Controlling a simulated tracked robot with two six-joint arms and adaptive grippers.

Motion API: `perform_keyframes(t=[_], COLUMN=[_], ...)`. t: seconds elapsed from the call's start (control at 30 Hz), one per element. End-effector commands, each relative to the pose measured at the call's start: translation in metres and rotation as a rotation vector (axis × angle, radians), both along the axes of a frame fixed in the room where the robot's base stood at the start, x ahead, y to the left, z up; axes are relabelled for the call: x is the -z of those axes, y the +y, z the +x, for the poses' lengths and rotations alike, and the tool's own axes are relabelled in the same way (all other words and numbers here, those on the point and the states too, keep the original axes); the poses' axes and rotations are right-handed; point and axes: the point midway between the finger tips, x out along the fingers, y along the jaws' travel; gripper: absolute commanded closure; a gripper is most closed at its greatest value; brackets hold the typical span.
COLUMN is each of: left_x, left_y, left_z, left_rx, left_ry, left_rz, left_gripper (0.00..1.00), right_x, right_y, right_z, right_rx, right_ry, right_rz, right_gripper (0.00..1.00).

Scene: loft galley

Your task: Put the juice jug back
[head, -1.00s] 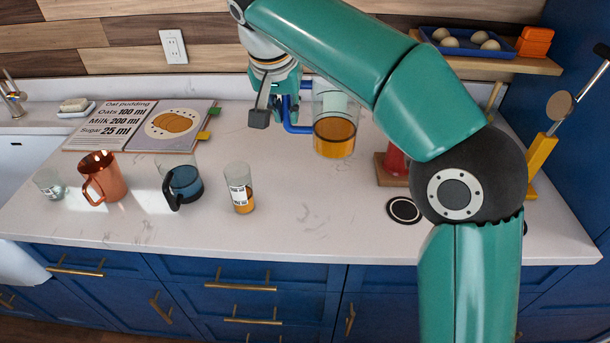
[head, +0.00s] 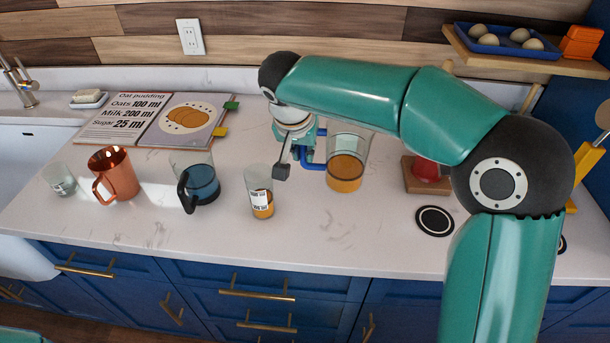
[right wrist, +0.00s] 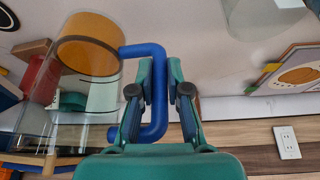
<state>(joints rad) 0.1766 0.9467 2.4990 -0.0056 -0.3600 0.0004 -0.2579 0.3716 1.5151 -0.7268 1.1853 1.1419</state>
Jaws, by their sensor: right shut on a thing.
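The juice jug (head: 346,172) is a clear vessel with orange juice in its lower part and a blue handle. My right gripper (head: 297,160) is shut on the blue handle, to the left of the jug. In the right wrist view the two fingers (right wrist: 158,85) close around the handle (right wrist: 155,125), with the jug (right wrist: 90,45) on the left. The jug is about upright; I cannot tell if its base touches the counter. A black round coaster (head: 434,220) with a pale ring lies empty to the right of the jug. My left gripper is out of view.
A small glass with some juice (head: 260,200), a blue-tinted pot (head: 203,182), a copper mug (head: 118,175) and a small glass (head: 60,182) stand along the counter (head: 330,245). A wooden stand with a red thing (head: 428,172) is near the coaster. An open recipe book (head: 175,120) lies behind.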

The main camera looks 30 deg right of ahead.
Motion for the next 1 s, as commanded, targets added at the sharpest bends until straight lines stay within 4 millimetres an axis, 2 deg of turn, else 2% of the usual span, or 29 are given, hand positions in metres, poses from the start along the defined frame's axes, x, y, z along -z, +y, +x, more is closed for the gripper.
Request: perform_keyframes(t=[0.1, 0.33, 0.6, 1.0], left_x=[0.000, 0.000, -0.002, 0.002], left_y=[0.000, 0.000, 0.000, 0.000], left_z=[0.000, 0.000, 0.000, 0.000], left_rx=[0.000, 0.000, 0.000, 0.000], left_ry=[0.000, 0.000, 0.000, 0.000], left_rz=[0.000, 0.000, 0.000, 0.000], left_gripper=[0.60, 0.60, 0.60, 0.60], right_x=[0.017, 0.032, 0.065, 0.070], right_y=[0.000, 0.001, 0.001, 0.001], right_z=[0.000, 0.001, 0.001, 0.001], right_rx=[-0.001, -0.003, -0.003, -0.003], right_ry=[0.002, 0.000, 0.000, -0.003], right_rz=[-0.001, -0.002, 0.000, 0.000], right_gripper=[1.00, 1.00, 1.00, 1.00])
